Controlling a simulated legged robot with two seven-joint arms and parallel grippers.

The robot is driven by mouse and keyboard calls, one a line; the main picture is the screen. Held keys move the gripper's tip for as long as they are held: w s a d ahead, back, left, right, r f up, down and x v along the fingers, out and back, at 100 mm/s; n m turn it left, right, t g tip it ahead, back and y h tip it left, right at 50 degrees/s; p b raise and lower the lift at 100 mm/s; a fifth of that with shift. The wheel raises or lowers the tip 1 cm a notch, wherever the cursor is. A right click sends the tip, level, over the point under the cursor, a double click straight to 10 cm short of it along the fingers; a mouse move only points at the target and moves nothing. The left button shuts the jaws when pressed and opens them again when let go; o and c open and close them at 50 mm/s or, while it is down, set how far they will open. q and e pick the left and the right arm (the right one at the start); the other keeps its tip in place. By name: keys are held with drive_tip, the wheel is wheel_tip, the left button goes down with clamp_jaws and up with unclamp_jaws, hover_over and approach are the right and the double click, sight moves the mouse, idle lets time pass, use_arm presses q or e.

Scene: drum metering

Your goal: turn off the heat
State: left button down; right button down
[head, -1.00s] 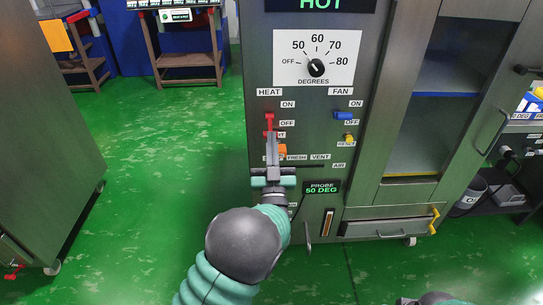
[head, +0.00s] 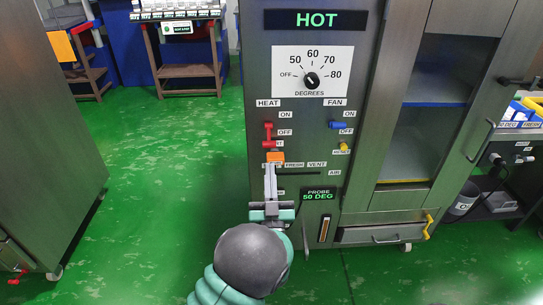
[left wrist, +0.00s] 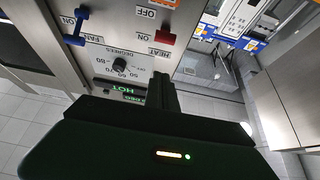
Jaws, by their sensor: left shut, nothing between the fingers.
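The red HEAT lever (head: 267,134) is on the steel panel in the head view. Its lower end hangs at or just below the OFF label. It also shows in the left wrist view (left wrist: 166,38), where the picture is upside down. My left gripper (head: 270,168) is shut and empty, below the lever and apart from it. Its tips are just under the orange slider (head: 276,156); whether they touch it I cannot tell. In the left wrist view the fingers (left wrist: 161,88) point at the panel. My right gripper is not in view.
The blue FAN lever (head: 338,125) and a yellow button (head: 343,147) are right of the HEAT lever. Above are the degrees dial (head: 312,80) and a lit HOT sign (head: 317,20). The probe display (head: 318,194) reads 50 DEG.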

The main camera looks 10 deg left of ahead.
use_arm(q)
drive_tip(key=v, duration=0.3)
drive_tip(key=shift+s+d+f, duration=0.15)
drive_tip(key=shift+s+d, duration=0.05)
drive_tip(key=shift+d, duration=0.15)
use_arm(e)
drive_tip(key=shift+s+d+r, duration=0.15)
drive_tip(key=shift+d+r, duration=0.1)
use_arm(q)
drive_tip(key=shift+w+a+f, duration=0.1)
drive_tip(key=shift+a, duration=0.15)
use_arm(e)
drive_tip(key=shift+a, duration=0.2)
